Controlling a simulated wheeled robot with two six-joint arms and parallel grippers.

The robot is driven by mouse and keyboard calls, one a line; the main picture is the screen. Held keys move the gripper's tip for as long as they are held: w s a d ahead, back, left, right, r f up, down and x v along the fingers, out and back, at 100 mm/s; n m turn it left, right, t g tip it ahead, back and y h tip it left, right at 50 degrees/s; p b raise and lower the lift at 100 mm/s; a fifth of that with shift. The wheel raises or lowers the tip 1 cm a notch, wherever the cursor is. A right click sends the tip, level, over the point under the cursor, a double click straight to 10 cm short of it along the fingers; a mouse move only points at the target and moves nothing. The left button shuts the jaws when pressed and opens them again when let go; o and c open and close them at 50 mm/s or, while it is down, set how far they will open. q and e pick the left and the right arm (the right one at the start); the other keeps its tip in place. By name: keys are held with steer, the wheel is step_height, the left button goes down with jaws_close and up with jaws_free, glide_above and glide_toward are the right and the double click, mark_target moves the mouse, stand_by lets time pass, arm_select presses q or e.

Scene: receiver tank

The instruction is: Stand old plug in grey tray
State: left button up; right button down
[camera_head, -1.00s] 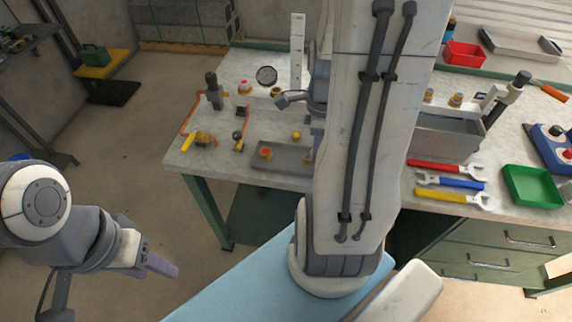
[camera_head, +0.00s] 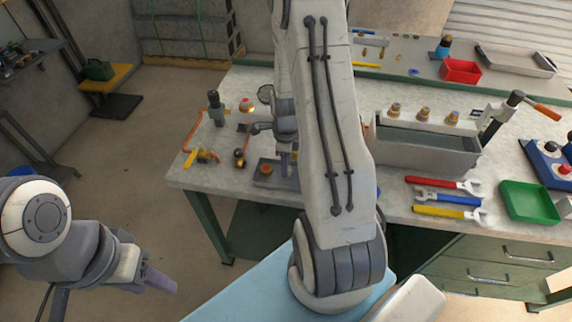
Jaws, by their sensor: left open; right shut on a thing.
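The grey tray (camera_head: 264,182) lies on the front left part of the workbench, partly hidden by my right arm. A plug with an orange-red top (camera_head: 266,169) stands in the left part of the tray. My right gripper (camera_head: 287,168) points down over the right part of the tray, beside that plug. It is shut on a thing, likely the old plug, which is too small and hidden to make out. I cannot tell whether it touches the tray. My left gripper (camera_head: 160,281) is open and empty, off the bench at the lower left.
A grey metal tank (camera_head: 425,150) with several brass fittings stands right of my arm. Three wrenches (camera_head: 447,197) and a green tray (camera_head: 529,201) lie in front and right. A yellow-handled valve (camera_head: 200,156) and small fittings lie left of the grey tray.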

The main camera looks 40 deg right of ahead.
steer(key=shift+f, duration=0.35)
steer(key=shift+f, duration=0.15)
steer(key=c, duration=0.5)
jaws_free()
steer(key=shift+c, duration=0.2)
